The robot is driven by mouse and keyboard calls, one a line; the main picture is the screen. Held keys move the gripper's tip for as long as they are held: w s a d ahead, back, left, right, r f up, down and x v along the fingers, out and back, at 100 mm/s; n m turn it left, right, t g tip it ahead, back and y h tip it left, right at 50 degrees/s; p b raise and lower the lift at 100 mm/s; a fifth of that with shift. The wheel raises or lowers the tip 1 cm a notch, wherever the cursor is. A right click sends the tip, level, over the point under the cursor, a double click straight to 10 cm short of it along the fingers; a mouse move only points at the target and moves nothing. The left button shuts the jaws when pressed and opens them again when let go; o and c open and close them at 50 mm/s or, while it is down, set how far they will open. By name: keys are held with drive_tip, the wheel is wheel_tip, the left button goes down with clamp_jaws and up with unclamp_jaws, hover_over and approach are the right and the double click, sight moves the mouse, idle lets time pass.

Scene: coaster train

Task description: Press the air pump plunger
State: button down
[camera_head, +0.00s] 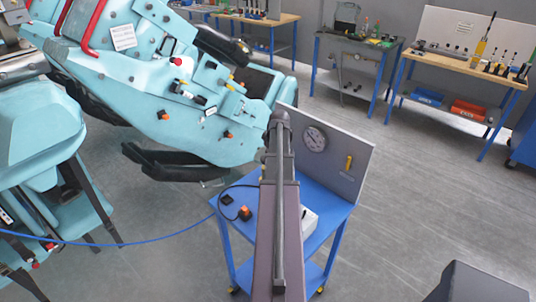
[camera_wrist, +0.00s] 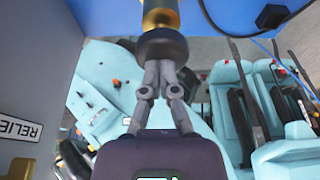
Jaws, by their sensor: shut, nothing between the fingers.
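In the wrist view my gripper (camera_wrist: 160,66) is shut and empty. Its fingertips are at the dark round knob of the air pump plunger (camera_wrist: 163,44), in line with it. They overlap its edge in the picture; I cannot tell whether they touch. A brass-coloured part (camera_wrist: 160,16) of the pump extends beyond the knob. In the head view my arm stretches over the blue cart and hides the plunger and my fingertips. The cart carries a grey upright panel (camera_head: 340,170) with a round gauge (camera_head: 315,139) and a yellow handle (camera_head: 349,162).
The blue cart (camera_head: 334,213) bears a white box (camera_head: 310,222) and an orange-and-black switch (camera_head: 245,213) with a cable. A light-blue coaster car (camera_head: 120,85) stands close at left. Workbenches (camera_head: 470,70) line the back. The floor at right is mostly clear.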

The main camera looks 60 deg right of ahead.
drive_tip(key=shift+f+b, duration=0.55)
drive_tip(key=shift+f, duration=0.4)
drive_tip(key=shift+a, duration=0.1)
drive_tip(key=shift+r, duration=0.15)
wheel_tip(320, 180, up, 4)
drive_tip(key=p, duration=0.4)
drive_tip(key=p+v, duration=1)
idle(1.8)
drive_tip(key=shift+r, duration=0.1)
wheel_tip(320, 180, up, 5)
drive_tip(key=p, duration=0.5)
drive_tip(key=shift+w+r, duration=0.1)
drive_tip(key=shift+w, duration=0.05)
